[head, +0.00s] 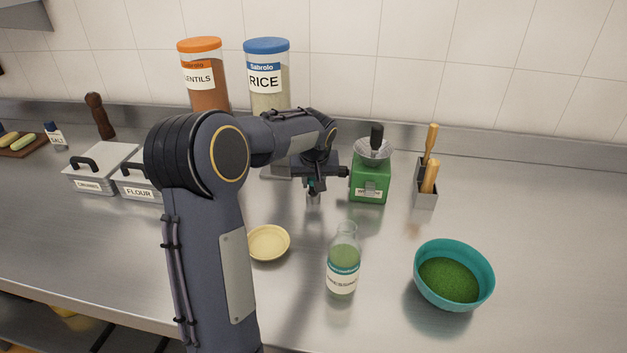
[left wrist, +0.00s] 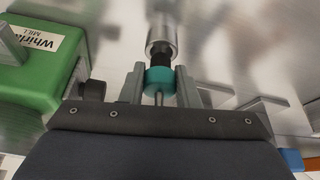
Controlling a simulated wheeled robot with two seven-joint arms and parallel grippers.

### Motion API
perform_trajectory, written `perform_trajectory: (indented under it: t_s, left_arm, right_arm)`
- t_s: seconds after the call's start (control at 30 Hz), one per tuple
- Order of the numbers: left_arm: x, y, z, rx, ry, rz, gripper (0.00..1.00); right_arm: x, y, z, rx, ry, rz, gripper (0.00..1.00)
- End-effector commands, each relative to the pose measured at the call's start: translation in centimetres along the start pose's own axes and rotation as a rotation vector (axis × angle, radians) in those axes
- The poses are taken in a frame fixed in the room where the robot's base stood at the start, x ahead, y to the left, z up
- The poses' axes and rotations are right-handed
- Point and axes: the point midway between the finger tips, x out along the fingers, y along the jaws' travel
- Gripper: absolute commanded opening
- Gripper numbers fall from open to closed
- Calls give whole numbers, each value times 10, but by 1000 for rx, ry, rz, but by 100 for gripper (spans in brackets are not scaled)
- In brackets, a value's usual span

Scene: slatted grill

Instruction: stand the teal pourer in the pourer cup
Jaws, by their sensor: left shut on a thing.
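My left gripper (head: 316,184) is shut on the teal pourer (left wrist: 160,80), with the pourer's teal collar between the fingers. The left gripper (left wrist: 160,86) points down at the counter. A thin metal spout shows on the near side of the collar, and a black stopper on the far side. The stopper meets the rim of a small metal cup (left wrist: 161,33); I cannot tell how far inside it is. In the head view the cup (head: 313,199) shows only partly, just below the fingers. My right gripper is not in view.
A green mill (head: 370,182) stands close right of the gripper. A bottle (head: 342,275), a pale dish (head: 268,243) and a teal bowl (head: 478,262) stand nearer the front. A grey holder (head: 426,197) with wooden-handled tools is further right. Lentils (head: 203,85) and rice (head: 267,98) jars stand behind.

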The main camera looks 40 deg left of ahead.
Motion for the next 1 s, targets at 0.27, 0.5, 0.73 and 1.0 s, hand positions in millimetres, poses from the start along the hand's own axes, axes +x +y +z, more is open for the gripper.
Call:
perform_trajectory:
  t_s: [0.27,0.5,0.73,1.0]
  left_arm:
    - [0,0,0,1,0,0,0]
    - [1,0,0,0,0,0,0]
    - [7,0,3,0,0,0,0]
    - [13,0,5,0,0,0,0]
  right_arm:
    - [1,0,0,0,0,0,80]
    - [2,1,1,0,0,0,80]
    - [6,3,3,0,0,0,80]
    - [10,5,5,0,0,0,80]
